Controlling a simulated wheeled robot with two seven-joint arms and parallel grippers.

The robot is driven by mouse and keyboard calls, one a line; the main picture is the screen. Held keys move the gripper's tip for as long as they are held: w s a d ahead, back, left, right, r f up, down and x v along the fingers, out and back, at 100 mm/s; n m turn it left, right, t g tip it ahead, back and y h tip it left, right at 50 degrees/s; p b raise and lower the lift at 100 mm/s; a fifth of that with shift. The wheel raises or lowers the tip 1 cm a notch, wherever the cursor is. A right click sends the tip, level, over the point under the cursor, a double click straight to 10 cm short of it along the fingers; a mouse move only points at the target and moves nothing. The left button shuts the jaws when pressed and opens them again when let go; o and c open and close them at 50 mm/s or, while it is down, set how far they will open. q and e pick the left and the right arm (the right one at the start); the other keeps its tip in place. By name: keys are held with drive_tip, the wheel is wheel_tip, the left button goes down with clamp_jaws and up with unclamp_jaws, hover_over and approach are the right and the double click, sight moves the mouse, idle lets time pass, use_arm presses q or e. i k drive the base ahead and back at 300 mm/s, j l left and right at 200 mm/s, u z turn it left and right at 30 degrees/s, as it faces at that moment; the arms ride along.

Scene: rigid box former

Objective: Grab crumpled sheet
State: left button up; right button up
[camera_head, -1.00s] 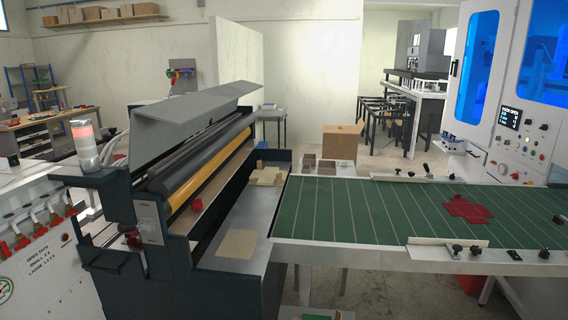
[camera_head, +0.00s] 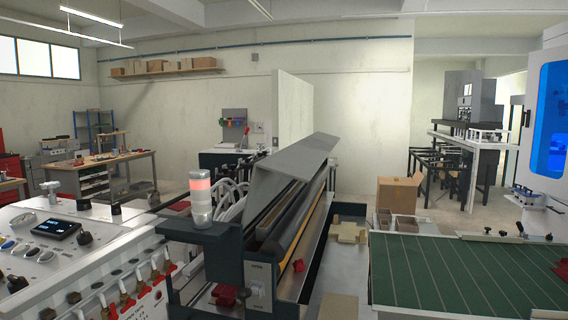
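A small crumpled red piece (camera_head: 299,265), which looks like the crumpled sheet, sits beside the rollers at the near end of the dark roller machine (camera_head: 257,285). A second red piece (camera_head: 225,294) shows low at the machine's near end, partly hidden by its frame; I cannot tell what it is. Part of a flat red blank (camera_head: 562,269) lies on the green belt (camera_head: 450,272) at the right edge, cut off by the picture. Neither of my grippers is in view.
A white control console (camera_head: 75,240) with levers stands at the left. A signal lamp (camera_head: 201,203) rises at the machine's near corner. A tan sheet (camera_head: 338,306) lies on the tray right of the rollers. An open cardboard box (camera_head: 399,192) stands behind the belt.

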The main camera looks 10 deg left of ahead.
sight(299, 265)
drive_tip(key=j+z, duration=0.15)
drive_tip(key=j, duration=0.6)
drive_tip(key=j+z, duration=0.1)
drive_tip(key=j, duration=0.65)
drive_tip(key=k+j+z, duration=0.15)
drive_tip(key=j, duration=0.6)
drive_tip(key=j+z, duration=0.1)
drive_tip(key=j, duration=0.7)
drive_tip(key=l+u, duration=0.1)
drive_tip(key=l, duration=0.45)
drive_tip(key=k+l+u, duration=0.15)
drive_tip(key=l, duration=0.4)
drive_tip(key=l+u, duration=0.1)
drive_tip(key=l, duration=0.45)
drive_tip(key=k+l+u, duration=0.1)
drive_tip(key=l, duration=0.4)
